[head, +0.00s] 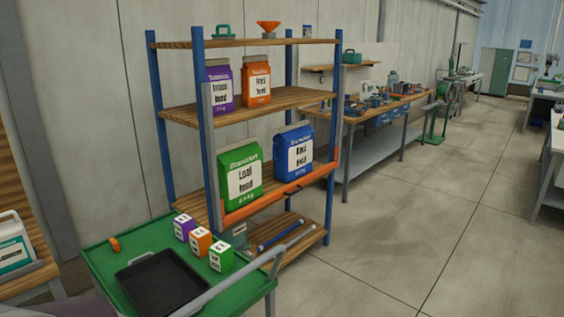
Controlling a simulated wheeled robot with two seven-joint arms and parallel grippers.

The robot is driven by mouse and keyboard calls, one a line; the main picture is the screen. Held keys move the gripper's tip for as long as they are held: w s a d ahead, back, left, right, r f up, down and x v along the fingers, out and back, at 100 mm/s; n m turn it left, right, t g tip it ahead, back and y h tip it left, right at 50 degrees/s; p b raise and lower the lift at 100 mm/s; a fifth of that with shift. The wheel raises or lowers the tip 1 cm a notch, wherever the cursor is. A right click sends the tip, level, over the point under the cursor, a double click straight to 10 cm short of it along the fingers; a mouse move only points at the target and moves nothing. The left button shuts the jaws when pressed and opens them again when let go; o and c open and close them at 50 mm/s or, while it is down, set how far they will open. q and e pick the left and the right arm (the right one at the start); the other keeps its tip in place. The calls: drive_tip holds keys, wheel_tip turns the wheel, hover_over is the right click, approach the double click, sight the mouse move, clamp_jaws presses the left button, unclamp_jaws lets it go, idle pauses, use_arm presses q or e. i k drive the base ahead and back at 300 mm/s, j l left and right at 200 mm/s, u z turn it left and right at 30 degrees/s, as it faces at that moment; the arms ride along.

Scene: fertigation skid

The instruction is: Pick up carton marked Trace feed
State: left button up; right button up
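A green one (240,173), seemingly Leaf feed, and a blue one (293,153), seemingly Root feed, stand on the shelf below. Small purple (184,227), orange (200,242) and green (222,256) boxes stand on a green cart (100,262); their labels are too small to read. Neither of my grippers is in view.
The cart holds a black tray (160,284) and stands close before the rack. An orange bar (281,195) runs along the front of the lower carton shelf (187,207). A white jug (12,243) is at far left. The floor (400,220) at right is clear.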

sight(184, 224)
drive_tip(key=i+l+z, duration=0.45)
drive_tip(key=i+z, duration=0.5)
drive_tip(key=i, duration=0.15)
drive_tip(key=i+l+u, duration=0.15)
drive_tip(key=i, duration=0.3)
drive_tip(key=i+u, duration=0.2)
drive_tip(key=i, duration=0.25)
drive_tip(key=i+l+u, duration=0.15)
drive_tip(key=i, duration=0.3)
drive_tip(key=l, duration=0.1)
